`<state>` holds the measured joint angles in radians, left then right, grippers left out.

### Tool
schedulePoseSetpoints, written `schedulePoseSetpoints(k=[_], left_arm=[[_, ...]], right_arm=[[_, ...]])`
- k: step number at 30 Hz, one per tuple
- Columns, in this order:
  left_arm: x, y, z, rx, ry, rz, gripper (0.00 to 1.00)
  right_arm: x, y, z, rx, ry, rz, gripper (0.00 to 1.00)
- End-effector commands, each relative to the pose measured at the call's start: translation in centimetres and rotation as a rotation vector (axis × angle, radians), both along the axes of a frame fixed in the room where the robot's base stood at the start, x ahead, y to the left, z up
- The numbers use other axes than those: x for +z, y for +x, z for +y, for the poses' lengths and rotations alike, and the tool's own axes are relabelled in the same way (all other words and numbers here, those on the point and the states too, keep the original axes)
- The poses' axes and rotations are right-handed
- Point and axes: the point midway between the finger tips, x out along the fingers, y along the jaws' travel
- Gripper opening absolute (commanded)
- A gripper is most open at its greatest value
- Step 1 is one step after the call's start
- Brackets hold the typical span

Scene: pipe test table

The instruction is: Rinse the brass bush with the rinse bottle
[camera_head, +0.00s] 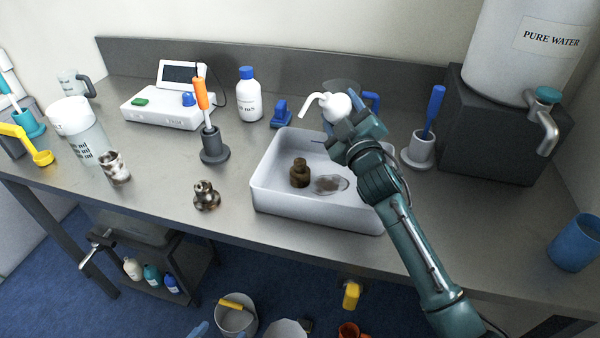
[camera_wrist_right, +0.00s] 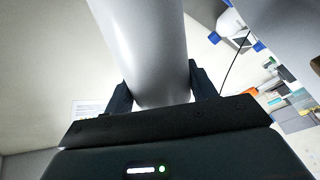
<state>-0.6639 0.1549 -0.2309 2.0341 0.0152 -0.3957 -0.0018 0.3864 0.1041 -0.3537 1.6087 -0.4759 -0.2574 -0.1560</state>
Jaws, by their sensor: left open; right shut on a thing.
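A brown, stepped fitting, which looks like the brass bush (camera_head: 300,174), stands upright in the white tray (camera_head: 318,218). A dark, wet-looking patch (camera_head: 331,184) lies beside it on the tray floor. My right gripper (camera_head: 347,122) is shut on the white rinse bottle (camera_head: 336,106), above the back right of the tray. The bottle's bent spout (camera_head: 311,102) points left, above and behind the bush. In the right wrist view the bottle's white body (camera_wrist_right: 148,50) sits between both fingers. No stream shows. My left gripper is not in view.
A mottled fitting (camera_head: 207,196) and a mottled cylinder (camera_head: 115,168) stand left of the tray. Brush holders stand at its left (camera_head: 214,147) and right (camera_head: 419,150). A water tank (camera_head: 520,50) with a tap stands at the right. The front left of the table is clear.

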Motion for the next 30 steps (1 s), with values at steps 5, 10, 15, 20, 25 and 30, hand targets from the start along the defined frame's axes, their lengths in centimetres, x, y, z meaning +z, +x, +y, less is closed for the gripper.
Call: schedulePoseSetpoints(k=[5, 10, 15, 20, 25, 30], left_arm=[[0.02, 0.00, 0.00, 0.000, 0.000, 0.000, 0.64], [0.02, 0.00, 0.00, 0.000, 0.000, 0.000, 0.64], [0.27, 0.00, 0.00, 0.000, 0.000, 0.000, 0.64], [0.51, 0.00, 0.00, 0.000, 0.000, 0.000, 0.64], [0.45, 0.01, -0.01, 0.000, 0.000, 0.000, 0.64], [0.44, 0.00, 0.00, 0.000, 0.000, 0.000, 0.64]], right_arm=[[0.14, 0.00, 0.03, 0.001, 0.001, -0.003, 0.20], [0.15, -0.01, 0.03, 0.001, 0.001, -0.003, 0.20], [0.42, 0.00, 0.00, 0.001, -0.016, -0.010, 0.20], [0.69, 0.00, 0.00, 0.002, -0.049, -0.022, 0.20], [0.62, 0.00, 0.00, 0.002, -0.050, -0.022, 0.20], [0.62, 0.00, 0.00, 0.001, -0.049, -0.022, 0.20]])
